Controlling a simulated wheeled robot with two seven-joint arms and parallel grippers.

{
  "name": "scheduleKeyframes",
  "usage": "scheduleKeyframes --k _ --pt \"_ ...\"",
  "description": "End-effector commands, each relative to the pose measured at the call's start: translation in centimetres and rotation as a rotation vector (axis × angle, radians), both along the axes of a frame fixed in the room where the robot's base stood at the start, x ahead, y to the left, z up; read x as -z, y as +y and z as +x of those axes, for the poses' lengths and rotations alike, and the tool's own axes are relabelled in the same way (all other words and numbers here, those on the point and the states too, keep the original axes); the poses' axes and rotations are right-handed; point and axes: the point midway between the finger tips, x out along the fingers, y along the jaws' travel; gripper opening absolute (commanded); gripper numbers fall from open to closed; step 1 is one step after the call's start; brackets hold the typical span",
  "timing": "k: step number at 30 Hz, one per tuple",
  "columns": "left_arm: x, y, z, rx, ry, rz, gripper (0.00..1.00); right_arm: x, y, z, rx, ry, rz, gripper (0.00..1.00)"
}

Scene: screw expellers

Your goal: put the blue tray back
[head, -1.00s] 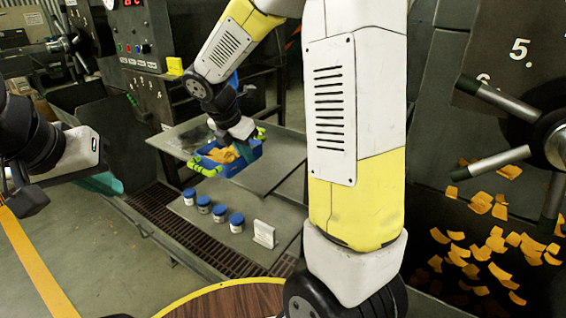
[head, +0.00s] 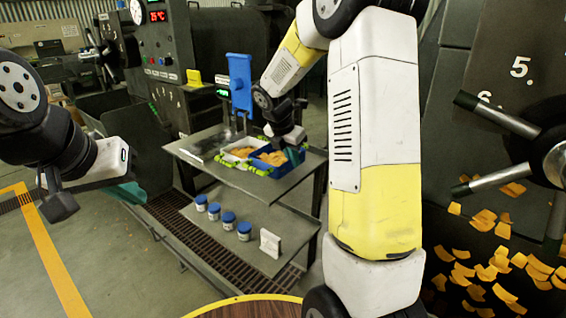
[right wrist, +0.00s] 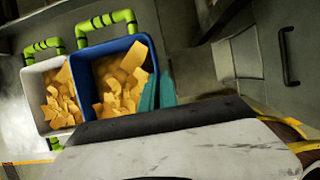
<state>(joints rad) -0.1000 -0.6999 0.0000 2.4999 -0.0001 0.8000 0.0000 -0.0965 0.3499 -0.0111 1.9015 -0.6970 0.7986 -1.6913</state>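The blue tray (head: 272,172), filled with orange pieces, is on the upper shelf of the grey stand (head: 230,178), right of a white tray (head: 228,161). Both have green handles. In the right wrist view the blue tray (right wrist: 88,103) stands close beside the white tray (right wrist: 34,92). My right gripper (head: 293,156) is at the blue tray's right side. Its teal fingers (right wrist: 157,90) sit close together at that wall, one over the inside and one outside, and appear shut on it. My left gripper (head: 127,193) hangs at the left, away from the trays; its finger gap is not visible.
Several blue-lidded jars (head: 228,221) and a white block (head: 270,243) stand on the lower shelf. A blue upright part (head: 240,82) rises behind the stand. A machine with spoked handles (head: 545,150) and loose orange pieces is at right. A round wooden top (head: 245,309) is in front.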

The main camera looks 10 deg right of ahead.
Motion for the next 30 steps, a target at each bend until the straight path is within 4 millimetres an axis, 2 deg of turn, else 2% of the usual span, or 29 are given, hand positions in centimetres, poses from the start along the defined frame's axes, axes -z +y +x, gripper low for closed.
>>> scheduleKeyframes --k 7,13,24,27,28,30 --pt "0.0 0.0 0.0 0.000 0.000 0.000 0.00 0.4 -1.5 1.3 0.001 0.000 0.000 0.00" --pt "0.0 0.0 0.0 0.000 0.000 0.000 0.00 3.5 -1.3 1.1 -0.002 0.001 0.000 0.00" --pt "0.0 0.0 0.0 0.000 0.000 0.000 0.00 3.9 -1.3 1.1 0.000 -0.001 0.001 0.00" --pt "0.0 0.0 0.0 0.000 0.000 0.000 0.00 3.9 -1.3 1.1 0.001 0.000 0.000 0.21" --pt "0.0 0.0 0.0 0.000 0.000 0.000 0.00 3.9 -1.3 1.1 0.001 0.000 0.000 0.25" --pt "0.0 0.0 0.0 0.000 0.000 0.000 0.00 3.9 -1.3 1.1 0.000 -0.001 0.001 0.25"
